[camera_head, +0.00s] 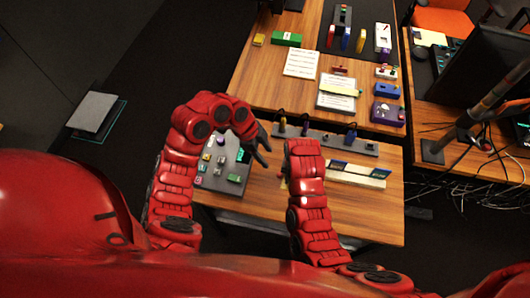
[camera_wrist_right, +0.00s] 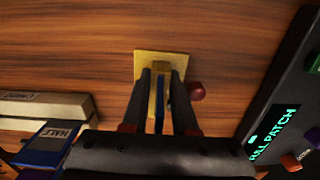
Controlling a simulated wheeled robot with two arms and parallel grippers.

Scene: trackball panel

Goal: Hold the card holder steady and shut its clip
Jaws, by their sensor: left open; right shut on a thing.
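The card holder (camera_wrist_right: 160,62) shows in the right wrist view as a small brass-yellow plate on the wooden table with an upright yellow part. A dark red knob (camera_wrist_right: 196,91) sticks out at its right side; I cannot tell whether its clip is open. My right gripper (camera_wrist_right: 161,76) is shut on the holder, with a blue strip also visible between its fingers. In the head view my right arm hides most of the holder and the right gripper. My left gripper (camera_head: 260,150) is open and empty, above the table to the left of the right arm.
A dark panel with several buttons (camera_head: 211,181) lies left of the right arm; its lettered edge shows in the right wrist view (camera_wrist_right: 268,118). A cream box with blue cards (camera_head: 350,178) lies to the right. A grey strip with several knobs (camera_head: 308,134) stands behind.

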